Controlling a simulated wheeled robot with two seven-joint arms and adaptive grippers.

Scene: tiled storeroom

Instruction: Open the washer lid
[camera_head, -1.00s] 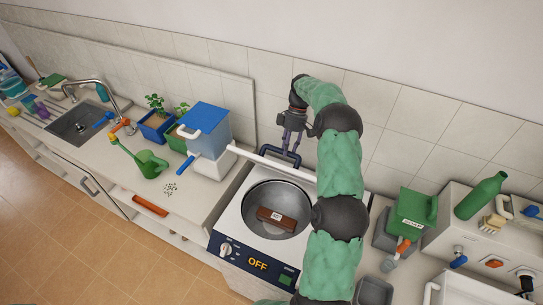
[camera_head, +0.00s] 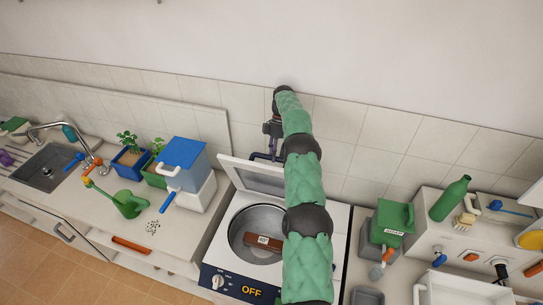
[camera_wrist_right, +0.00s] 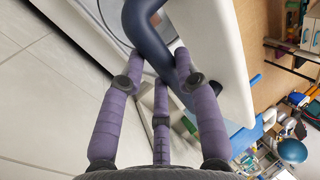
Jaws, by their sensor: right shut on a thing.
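The washer (camera_head: 219,254) stands in the counter run, with a round metal drum and a front panel reading "OFF". Its white lid (camera_head: 250,175) is raised at the back and its inner face shows. My right gripper (camera_head: 272,131) is behind the lid, at the dark blue handle (camera_head: 266,157). In the right wrist view, the purple fingers (camera_wrist_right: 160,62) are closed around the handle (camera_wrist_right: 147,30), beside the white lid (camera_wrist_right: 218,45). A brown block with a white label (camera_head: 262,241) lies in the drum. My right arm covers the washer's right part. My left gripper is out of view.
Left of the washer are a blue-lidded container (camera_head: 184,158), a green watering can (camera_head: 127,203) and a sink (camera_head: 48,170). Right of it are a green box (camera_head: 391,219) and a green bottle (camera_head: 451,198). The tiled wall (camera_head: 345,130) is close behind the lid.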

